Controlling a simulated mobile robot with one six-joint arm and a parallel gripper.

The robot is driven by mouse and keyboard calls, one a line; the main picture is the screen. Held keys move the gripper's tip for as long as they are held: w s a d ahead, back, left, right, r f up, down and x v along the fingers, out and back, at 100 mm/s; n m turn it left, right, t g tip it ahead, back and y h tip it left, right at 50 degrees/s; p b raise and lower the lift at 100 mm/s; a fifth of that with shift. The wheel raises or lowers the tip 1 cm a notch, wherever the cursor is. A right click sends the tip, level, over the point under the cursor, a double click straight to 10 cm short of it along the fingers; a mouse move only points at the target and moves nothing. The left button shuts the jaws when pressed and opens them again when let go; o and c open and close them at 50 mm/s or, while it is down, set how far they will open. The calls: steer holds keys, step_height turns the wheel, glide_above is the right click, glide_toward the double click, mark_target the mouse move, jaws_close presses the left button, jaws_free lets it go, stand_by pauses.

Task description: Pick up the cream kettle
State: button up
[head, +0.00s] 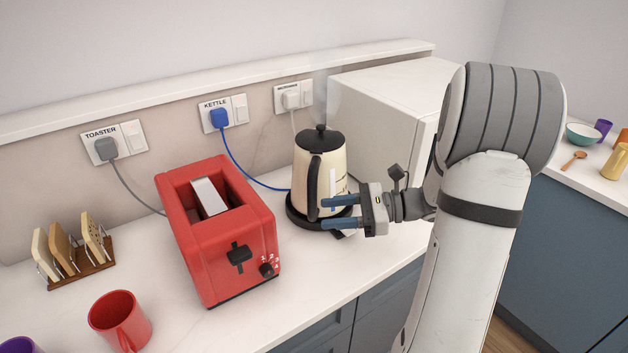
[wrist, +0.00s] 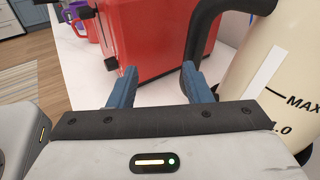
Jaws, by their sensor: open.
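The cream kettle (head: 334,165) stands upright on its black base (head: 297,212) on the counter, with a black lid and a black handle (head: 314,185) facing the front left. Faint steam rises above it. My gripper (head: 338,211) is open and empty at the kettle's front, its blue fingers pointing left, low by the handle. In the wrist view the fingers (wrist: 156,88) are apart, with the kettle body (wrist: 268,75) to their right and the black handle (wrist: 203,35) just beyond the right finger. I cannot tell whether a finger touches the kettle.
A red toaster (head: 205,250) stands left of the kettle; it also shows in the wrist view (wrist: 145,35). A white microwave (head: 385,110) is behind right. A toast rack (head: 75,265) and red mug (head: 118,318) are at left. A blue cord (head: 240,165) runs to the kettle socket.

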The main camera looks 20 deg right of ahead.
mark_target(312, 202)
steer(key=w+d+m+t, duration=0.2)
steer(key=d+m+t, duration=0.1)
steer(key=shift+y, duration=0.3)
steer(key=x, duration=0.5)
steer(key=f+p+x, duration=0.1)
steer(key=x, duration=0.1)
steer(key=shift+w+a, duration=0.1)
steer(key=shift+w, duration=0.05)
steer(key=shift+c, duration=0.5)
jaws_close()
stand_by(0.3)
steer(key=shift+w+r+n, duration=0.1)
steer(key=shift+n, duration=0.2)
